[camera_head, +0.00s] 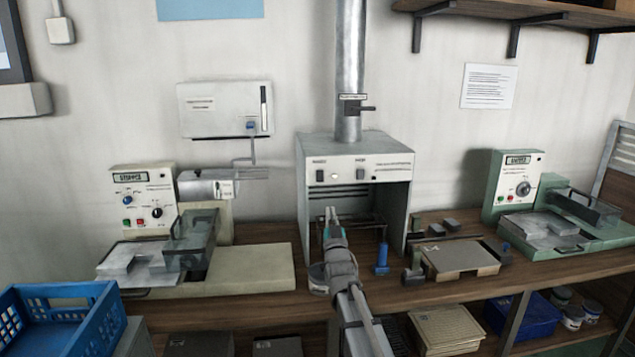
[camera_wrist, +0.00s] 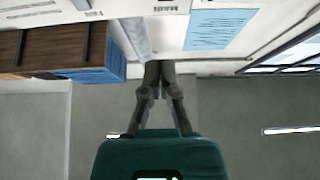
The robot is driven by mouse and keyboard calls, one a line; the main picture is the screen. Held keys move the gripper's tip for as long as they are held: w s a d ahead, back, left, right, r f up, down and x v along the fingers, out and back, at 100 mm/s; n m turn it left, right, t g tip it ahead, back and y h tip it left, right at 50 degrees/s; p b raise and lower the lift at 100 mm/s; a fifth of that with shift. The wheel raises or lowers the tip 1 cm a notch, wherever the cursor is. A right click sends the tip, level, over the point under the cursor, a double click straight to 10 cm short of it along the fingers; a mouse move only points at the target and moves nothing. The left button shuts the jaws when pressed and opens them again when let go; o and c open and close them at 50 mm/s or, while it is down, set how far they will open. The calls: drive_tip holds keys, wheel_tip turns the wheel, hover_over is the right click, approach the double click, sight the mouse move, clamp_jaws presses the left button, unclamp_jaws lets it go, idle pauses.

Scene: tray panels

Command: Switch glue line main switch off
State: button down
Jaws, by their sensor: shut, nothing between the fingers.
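No label that I can read marks the glue line main switch. A cream machine panel (camera_head: 143,180) at the left has a black knob (camera_head: 157,212) and small red, green and blue controls. A green machine panel (camera_head: 504,172) at the right has a round dial (camera_head: 523,189) and small buttons. The grey hood (camera_head: 310,143) in the middle has two small dark switches on its front. My gripper (camera_head: 331,210) is in front of the hood's opening, shut and empty, apart from the panels. Its closed fingers show in the wrist view (camera_wrist: 159,66).
A white wall box (camera_head: 212,115) with a blue valve hangs above the left machine. A blue crate (camera_head: 105,312) stands front left. A metal duct (camera_head: 350,60) rises from the hood.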

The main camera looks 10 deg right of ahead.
drive_tip(key=shift+w+a, duration=0.1)
drive_tip(key=shift+a, duration=0.2)
drive_tip(key=p, duration=0.6)
approach(321, 176)
wheel_tip(321, 176, up, 5)
drive_tip(key=w, duration=0.2)
drive_tip(key=shift+w+f+b, duration=0.3)
drive_tip(key=shift+w, duration=0.25)
drive_tip(key=shift+w+f+b, duration=0.3)
drive_tip(key=shift+w, duration=0.3)
drive_tip(key=shift+w+d+f, duration=0.1)
drive_tip(key=shift+w, duration=0.6)
